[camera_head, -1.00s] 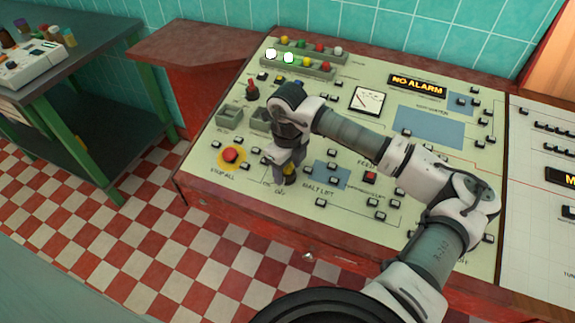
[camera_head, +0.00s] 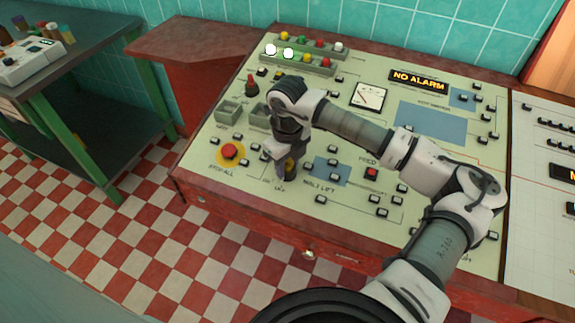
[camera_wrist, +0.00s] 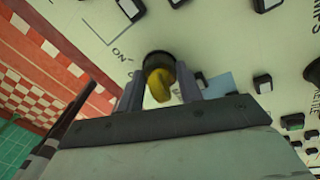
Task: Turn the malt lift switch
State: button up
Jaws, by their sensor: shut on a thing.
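The malt lift switch is a round dark knob with a yellow grip (camera_wrist: 159,86), beside the printed word "ON" in the wrist view. My gripper (camera_wrist: 160,95) has one finger on each side of the yellow grip and is shut on it. In the head view my gripper (camera_head: 283,172) points down at the panel, left of the "MALT LIFT" label. There the switch (camera_head: 291,166) is mostly hidden by the fingers.
A red stop button on a yellow disc (camera_head: 230,152) sits just left of my gripper. Several small black buttons surround it on the cream control panel (camera_head: 265,205). The panel's front edge is close.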

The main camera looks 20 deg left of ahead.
jog(key=shift+f+m+b, duration=0.15)
jog(key=shift+m+b, duration=2.25)
jog(key=shift+b, duration=0.75)
jog(key=shift+m+b, duration=1)
jog(key=shift+b, duration=0.25)
jog(key=shift+r+m+b, duration=0.2)
jog(key=shift+m+b, duration=0.35)
jog(key=shift+m, duration=0.05)
jog(key=o, duration=1)
notch_tip(320, 180, up, 14)
jog(key=b, duration=0.1)
jog(key=shift+f, duration=0.15)
